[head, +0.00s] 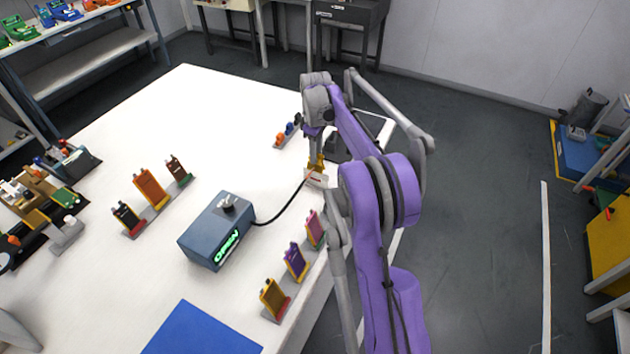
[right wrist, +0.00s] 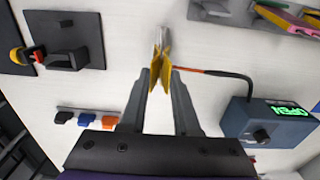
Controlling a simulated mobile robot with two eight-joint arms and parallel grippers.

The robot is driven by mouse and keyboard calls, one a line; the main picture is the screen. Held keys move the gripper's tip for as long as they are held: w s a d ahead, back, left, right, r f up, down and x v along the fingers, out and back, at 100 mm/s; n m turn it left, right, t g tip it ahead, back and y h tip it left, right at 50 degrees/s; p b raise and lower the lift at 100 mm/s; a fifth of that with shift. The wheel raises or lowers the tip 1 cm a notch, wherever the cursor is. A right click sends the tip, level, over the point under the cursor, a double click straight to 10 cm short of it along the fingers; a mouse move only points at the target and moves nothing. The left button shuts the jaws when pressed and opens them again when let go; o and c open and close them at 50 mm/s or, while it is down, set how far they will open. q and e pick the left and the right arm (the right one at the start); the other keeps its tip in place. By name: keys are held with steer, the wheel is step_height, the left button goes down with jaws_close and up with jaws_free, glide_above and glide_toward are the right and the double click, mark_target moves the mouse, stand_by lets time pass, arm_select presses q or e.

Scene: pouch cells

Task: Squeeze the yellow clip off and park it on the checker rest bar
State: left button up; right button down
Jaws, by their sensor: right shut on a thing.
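My right gripper (head: 316,158) is over the table's far right side, pointing down. In the right wrist view its two dark fingers (right wrist: 161,85) are shut on the yellow clip (right wrist: 163,62). The clip also shows in the head view (head: 317,166), just above a small pale block with red on it (head: 317,180). Whether the clip touches this block is unclear. The blue-grey checker box (head: 212,234) shows a green OPEN display; it also shows in the right wrist view (right wrist: 256,125). I cannot make out its rest bar surely. My left gripper is not in view.
A black cable (head: 283,211) runs from the checker towards the clip. Orange, blue and black clips (right wrist: 87,118) sit on a bar nearby. Pouch cells stand in two rows, left (head: 150,188) and right (head: 295,262) of the checker. A blue mat (head: 200,332) lies at the near edge.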

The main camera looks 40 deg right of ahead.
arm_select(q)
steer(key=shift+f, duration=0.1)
arm_select(e)
steer(key=shift+f, duration=0.2)
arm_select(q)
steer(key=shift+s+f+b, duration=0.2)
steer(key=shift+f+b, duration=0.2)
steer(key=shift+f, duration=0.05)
arm_select(e)
steer(key=shift+f, duration=0.7)
steer(key=shift+c, duration=1.2)
jaws_free()
arm_select(q)
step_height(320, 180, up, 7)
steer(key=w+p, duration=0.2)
steer(key=p, duration=0.2)
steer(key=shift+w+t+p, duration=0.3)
steer(key=shift+p, duration=0.05)
arm_select(e)
step_height(320, 180, up, 11)
steer(key=shift+s+r, duration=0.15)
steer(key=shift+s, duration=0.1)
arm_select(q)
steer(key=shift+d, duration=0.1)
